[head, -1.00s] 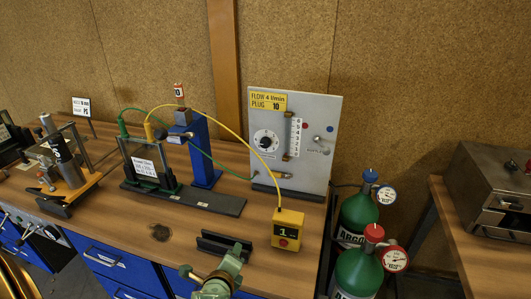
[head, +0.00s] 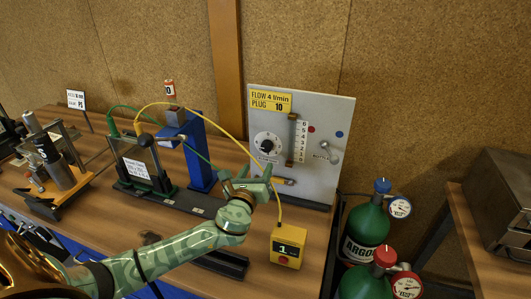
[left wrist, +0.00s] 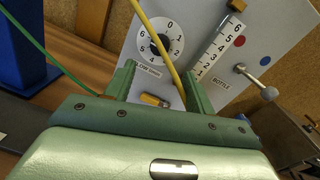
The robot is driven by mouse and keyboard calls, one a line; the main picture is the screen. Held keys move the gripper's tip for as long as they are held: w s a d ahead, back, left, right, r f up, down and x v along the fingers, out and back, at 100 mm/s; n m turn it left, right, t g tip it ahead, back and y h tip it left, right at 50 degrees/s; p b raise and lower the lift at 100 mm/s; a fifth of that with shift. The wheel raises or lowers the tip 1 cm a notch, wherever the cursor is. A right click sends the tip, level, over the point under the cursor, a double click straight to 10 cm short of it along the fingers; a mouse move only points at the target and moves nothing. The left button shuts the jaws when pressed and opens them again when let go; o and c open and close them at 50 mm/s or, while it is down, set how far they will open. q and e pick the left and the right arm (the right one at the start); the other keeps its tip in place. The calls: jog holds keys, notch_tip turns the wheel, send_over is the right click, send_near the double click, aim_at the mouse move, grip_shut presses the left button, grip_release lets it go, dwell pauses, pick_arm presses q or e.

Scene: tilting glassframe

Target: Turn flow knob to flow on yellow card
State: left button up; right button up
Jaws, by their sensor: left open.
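The yellow card (head: 270,102) reads "FLOW 4 l/min PLUG 10" and sits at the top left of the grey panel (head: 330,120). The flow knob (head: 267,146) is black, in a white numbered dial below the card; it also shows in the left wrist view (left wrist: 161,44). Its pointer setting is too small to tell. My left gripper (head: 258,178) is in front of the panel, just below the dial. In the left wrist view the gripper (left wrist: 160,85) is open, its fingers apart below the dial, not touching the knob. My right gripper is not in view.
A yellow cable (left wrist: 168,52) crosses in front of the dial, down to a yellow box (head: 287,246). A scaled tube (head: 292,140) and a metal lever (head: 331,152) are right of the knob. Green gas bottles (head: 365,228) stand at the right.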

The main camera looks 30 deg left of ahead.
aim_at(266, 150)
pick_arm(q)
jog(key=b+x, duration=0.1)
jog(key=x, duration=0.8)
jog(key=shift+w+a+f, duration=0.1)
jog(key=shift+w+a, duration=0.05)
jog(key=shift+w, duration=0.1)
jog(key=c, duration=1)
